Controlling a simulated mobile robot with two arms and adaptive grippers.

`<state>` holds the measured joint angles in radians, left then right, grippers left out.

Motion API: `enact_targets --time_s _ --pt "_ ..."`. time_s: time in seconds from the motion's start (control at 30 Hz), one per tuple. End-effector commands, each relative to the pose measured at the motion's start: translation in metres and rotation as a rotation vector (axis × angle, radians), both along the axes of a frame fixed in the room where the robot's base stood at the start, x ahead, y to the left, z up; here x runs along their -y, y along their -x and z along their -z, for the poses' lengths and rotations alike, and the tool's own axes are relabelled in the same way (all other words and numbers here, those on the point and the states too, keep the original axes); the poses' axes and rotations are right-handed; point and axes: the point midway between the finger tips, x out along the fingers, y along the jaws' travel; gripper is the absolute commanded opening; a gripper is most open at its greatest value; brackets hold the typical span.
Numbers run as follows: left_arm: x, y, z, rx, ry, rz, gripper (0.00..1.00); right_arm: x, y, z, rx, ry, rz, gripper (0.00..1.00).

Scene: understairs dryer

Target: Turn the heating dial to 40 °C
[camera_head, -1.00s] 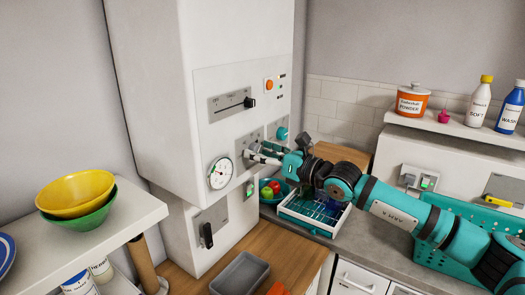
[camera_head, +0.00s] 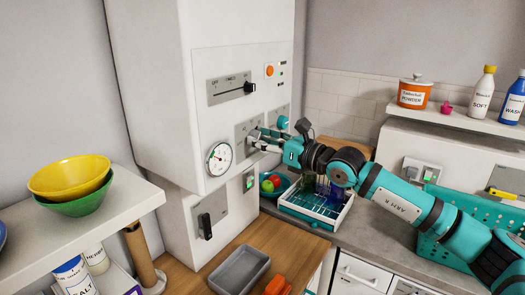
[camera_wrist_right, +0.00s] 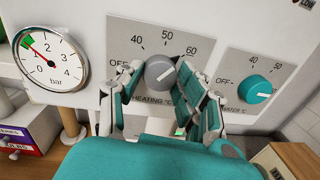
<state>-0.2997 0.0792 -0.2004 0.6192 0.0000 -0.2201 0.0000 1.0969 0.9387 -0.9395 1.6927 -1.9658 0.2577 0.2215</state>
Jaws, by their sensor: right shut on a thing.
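The grey heating dial (camera_wrist_right: 159,73) sits on a metal plate (camera_wrist_right: 122,30) marked OFF, 40, 50 and 60. My right gripper (camera_wrist_right: 160,86) is shut on the dial, one finger on each side. In the head view my right gripper (camera_head: 257,138) reaches the white boiler's front (camera_head: 235,100) from the right. Its fingers hide most of the dial there. My left gripper is not in view.
A teal water dial (camera_wrist_right: 257,89) sits close to the right of the gripper. A pressure gauge (camera_wrist_right: 51,61) is on the left. In the head view a black slider (camera_head: 249,88) is above, and a dish rack (camera_head: 318,207) stands below the arm.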

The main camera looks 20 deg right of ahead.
Motion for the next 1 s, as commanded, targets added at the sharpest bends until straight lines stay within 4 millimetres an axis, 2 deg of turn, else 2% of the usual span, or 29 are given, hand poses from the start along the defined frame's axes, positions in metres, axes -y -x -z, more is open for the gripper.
enact_targets --time_s 0.03,0.3,0.6,1.0 --pt "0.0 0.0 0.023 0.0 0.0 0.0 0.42 0.0 0.0 0.011 0.022 0.02 -0.001 0.04" --pt "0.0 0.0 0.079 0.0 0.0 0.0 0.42 -0.001 0.0 0.01 0.169 0.207 0.0 0.04" --pt "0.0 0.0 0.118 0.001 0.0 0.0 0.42 -0.001 0.0 0.007 0.341 0.434 0.0 0.04" --pt "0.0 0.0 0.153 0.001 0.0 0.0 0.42 -0.001 0.0 0.006 0.574 0.734 -0.001 0.04"
